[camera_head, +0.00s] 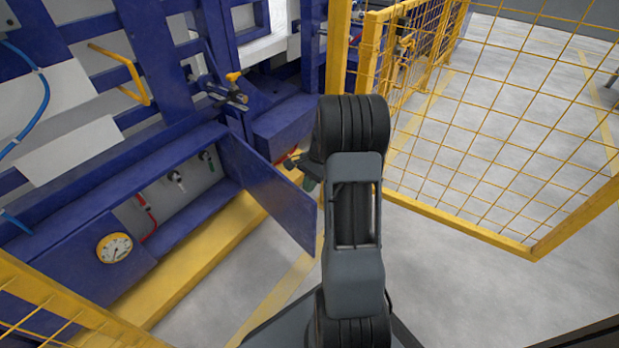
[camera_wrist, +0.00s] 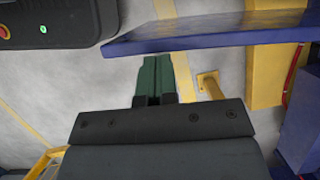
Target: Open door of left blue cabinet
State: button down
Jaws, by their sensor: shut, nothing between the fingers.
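The blue cabinet (camera_head: 95,225) is at the left in the head view. Its blue door (camera_head: 268,193) stands swung out from the cabinet, and the inside shows. The door also crosses the top of the wrist view (camera_wrist: 215,34). My gripper (camera_head: 308,180) is beside the door's outer end in the head view, partly hidden by my arm. In the wrist view my gripper (camera_wrist: 154,80) has its green fingers together with nothing between them. They point towards the door's edge; I cannot tell whether they touch it.
Inside the cabinet are small valves (camera_head: 176,179) and a red hose (camera_head: 147,215); a round gauge (camera_head: 115,248) is on its front. A yellow beam (camera_head: 190,275) runs along the floor before it. Yellow mesh fencing (camera_head: 480,130) stands at the right. Grey floor between is clear.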

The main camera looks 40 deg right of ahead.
jog(key=shift+s+d+m, duration=0.1)
jog(key=shift+s+m, duration=0.3)
jog(key=shift+r, duration=0.1)
jog(key=s+p+v, duration=0.1)
jog(key=p+v, duration=0.9)
jog(key=a+r+n+h+p, duration=0.1)
jog(key=a+r+n+p, duration=0.45)
jog(key=r, duration=0.75)
jog(key=s+a+r+n+t+h+p, duration=0.1)
jog(key=s+a+r+n+p, duration=0.2)
jog(key=r+p, duration=0.4)
jog(key=s+a+r+n+t+h+p, duration=0.1)
jog(key=s+a+r+n+t+p, duration=0.1)
jog(key=s+a+r+n+p, duration=0.2)
jog(key=s+a+r+n+t+h+p, duration=0.1)
jog(key=s+a+r+n+p, duration=0.3)
jog(key=a+r+p, duration=0.5)
jog(key=w+a+v, duration=0.1)
jog(key=v, duration=0.7)
jog(key=shift+r+p, duration=0.4)
jog(key=shift+r, duration=0.1)
